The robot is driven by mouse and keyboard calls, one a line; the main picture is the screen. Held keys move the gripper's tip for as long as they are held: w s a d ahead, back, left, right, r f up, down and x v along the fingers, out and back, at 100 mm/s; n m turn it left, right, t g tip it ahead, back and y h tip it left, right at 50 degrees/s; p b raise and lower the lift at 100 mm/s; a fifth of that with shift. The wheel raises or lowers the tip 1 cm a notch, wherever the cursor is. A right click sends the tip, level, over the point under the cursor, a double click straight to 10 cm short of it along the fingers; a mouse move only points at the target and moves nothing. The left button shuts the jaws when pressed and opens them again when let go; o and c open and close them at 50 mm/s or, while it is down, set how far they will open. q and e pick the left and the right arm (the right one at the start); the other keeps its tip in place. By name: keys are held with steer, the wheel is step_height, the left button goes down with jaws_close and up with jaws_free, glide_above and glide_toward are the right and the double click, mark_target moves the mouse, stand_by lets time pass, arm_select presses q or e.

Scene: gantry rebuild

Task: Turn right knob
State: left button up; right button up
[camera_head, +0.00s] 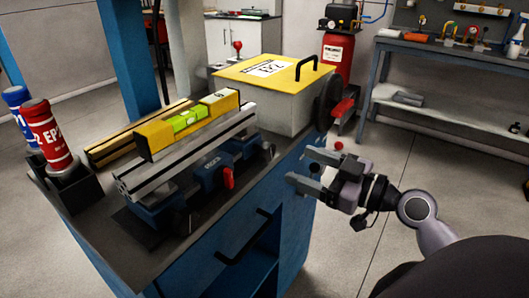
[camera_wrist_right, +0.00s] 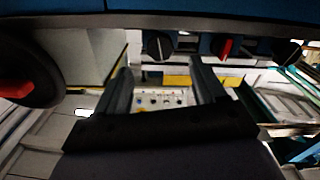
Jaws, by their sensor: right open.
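A blue-based vise-like fixture (camera_head: 205,172) with knobs along its front stands on the blue cabinet. Its right knob (camera_head: 268,151) is black; in the right wrist view the black knob (camera_wrist_right: 158,45) shows beyond and between my fingers. A red knob (camera_head: 228,178) is left of it in the head view, and right of it in the wrist view (camera_wrist_right: 225,47). Another dark knob (camera_head: 181,222) is at the left end. My right gripper (camera_head: 302,166) is open and empty, right of the right knob and apart from it. My left gripper is not in view.
A black handwheel with a red handle (camera_head: 342,107) is on the cabinet's right side, behind my right gripper. A yellow-lidded box (camera_head: 285,95) stands behind the fixture. A yellow level (camera_head: 165,133) lies on top of it. A black cabinet handle (camera_head: 243,237) sticks out below.

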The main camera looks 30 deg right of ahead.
mark_target(271, 153)
steer(key=p+x, duration=0.2)
steer(key=x, duration=0.3)
steer(key=shift+w+a+r, duration=0.1)
steer(key=shift+w, duration=0.1)
steer(key=shift+x, duration=0.8)
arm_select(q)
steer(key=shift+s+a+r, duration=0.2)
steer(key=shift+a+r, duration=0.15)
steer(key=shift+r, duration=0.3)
arm_select(e)
steer(key=c, duration=1.1)
